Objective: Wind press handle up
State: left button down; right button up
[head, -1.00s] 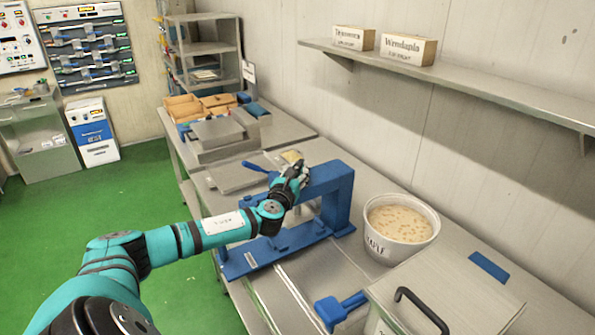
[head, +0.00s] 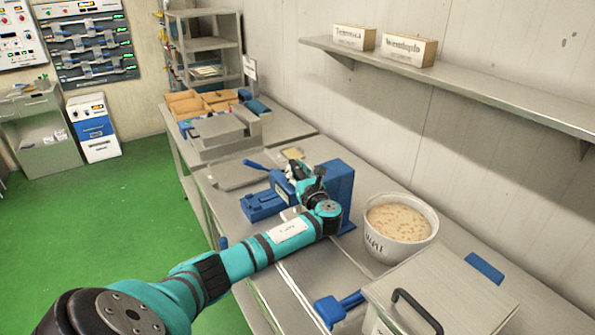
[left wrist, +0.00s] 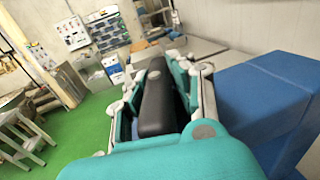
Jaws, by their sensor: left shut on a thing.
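The blue press (head: 339,178) stands on the steel bench in the head view, partly hidden by my left arm. In the left wrist view the press (left wrist: 262,100) shows as a large blue block at the right. My left gripper (head: 308,187) is beside the press. In the left wrist view the gripper (left wrist: 160,85) has its fingers on both sides of a black press handle (left wrist: 157,103) and is shut on it. In the head view the gripper and arm hide most of the handle. My right gripper is not in view.
A white bucket of nougat (head: 398,228) stands right of the press. A lidded steel box (head: 440,290) with a black handle is at the front right. A blue scoop (head: 332,309) lies near the front edge. A shelf (head: 470,85) runs along the wall.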

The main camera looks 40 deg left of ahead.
pick_arm(q)
jog(key=n+g, duration=0.1)
jog(key=n+g+y+b, duration=0.1)
jog(key=shift+f+g, duration=0.2)
jog(key=shift+g, duration=0.2)
jog(key=n+g+b, duration=0.2)
jog(key=g+b, duration=0.2)
jog(key=n+g+y+b, duration=0.1)
jog(key=n+g+b, duration=0.2)
jog(key=b, duration=0.1)
jog(key=shift+s+g, duration=0.2)
jog(key=shift+g, duration=0.2)
jog(key=shift+r+n+g+b, duration=0.15)
jog(key=shift+n+g+b, duration=0.25)
jog(key=shift+g+b, duration=0.35)
jog(key=c, duration=1.2)
grip_release()
jog(key=shift+s+a+r, duration=0.1)
jog(key=shift+o, duration=0.2)
